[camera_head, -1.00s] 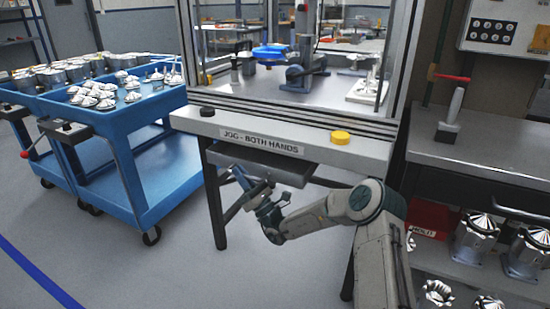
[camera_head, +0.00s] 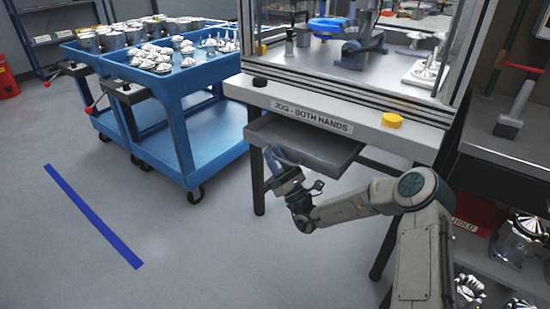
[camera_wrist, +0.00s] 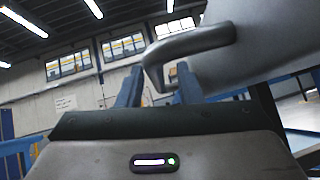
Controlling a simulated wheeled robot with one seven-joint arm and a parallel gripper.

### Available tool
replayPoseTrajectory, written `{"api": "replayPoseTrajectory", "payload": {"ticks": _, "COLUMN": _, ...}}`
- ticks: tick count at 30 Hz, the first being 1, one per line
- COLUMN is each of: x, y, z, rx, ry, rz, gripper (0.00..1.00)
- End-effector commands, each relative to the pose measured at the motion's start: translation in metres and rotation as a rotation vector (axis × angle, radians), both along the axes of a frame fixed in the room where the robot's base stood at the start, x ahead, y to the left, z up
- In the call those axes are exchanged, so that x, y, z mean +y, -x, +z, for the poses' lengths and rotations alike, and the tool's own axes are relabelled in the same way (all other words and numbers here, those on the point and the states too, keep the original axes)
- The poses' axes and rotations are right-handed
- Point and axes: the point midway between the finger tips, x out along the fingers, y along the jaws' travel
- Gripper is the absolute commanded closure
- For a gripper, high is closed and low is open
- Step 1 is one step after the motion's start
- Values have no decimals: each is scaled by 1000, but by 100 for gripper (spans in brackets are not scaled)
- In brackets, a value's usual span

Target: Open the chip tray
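The chip tray (camera_head: 318,150) is a shallow dark grey drawer under the machine's front rail, standing partly out from it. My gripper (camera_head: 274,160) is at the tray's front left side in the head view. The wrist view shows a grey bent handle (camera_wrist: 205,40) against a smooth grey face. The two blue-grey fingers of my gripper (camera_wrist: 158,80) stand apart there, with the curved end of the handle between or just beyond their tips. I see a gap beside the right finger; firm contact with the handle does not show. The handle is hidden in the head view.
The rail (camera_head: 345,125) reads "JOG - BOTH HANDS" and carries a black and a yellow button (camera_head: 391,120). Blue carts (camera_head: 175,95) with metal parts stand left. A shelf bench (camera_head: 500,170) with housings stands right. The floor (camera_head: 180,240) in front left is clear.

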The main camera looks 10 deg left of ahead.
Motion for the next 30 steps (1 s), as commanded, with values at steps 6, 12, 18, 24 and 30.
{"api": "replayPoseTrajectory", "payload": {"ticks": 6, "x": -1, "y": 0, "z": 0, "rx": 0, "ry": -1, "rz": -2, "gripper": 68}}
{"api": "replayPoseTrajectory", "payload": {"ticks": 12, "x": -11, "y": 7, "z": -11, "rx": 2, "ry": -1, "rz": -2, "gripper": 68}}
{"api": "replayPoseTrajectory", "payload": {"ticks": 18, "x": -34, "y": 27, "z": -42, "rx": 5, "ry": -1, "rz": 0, "gripper": 68}}
{"api": "replayPoseTrajectory", "payload": {"ticks": 24, "x": -58, "y": 47, "z": -72, "rx": 4, "ry": -1, "rz": 0, "gripper": 68}}
{"api": "replayPoseTrajectory", "payload": {"ticks": 30, "x": -73, "y": 60, "z": -90, "rx": 1, "ry": -1, "rz": 0, "gripper": 68}}
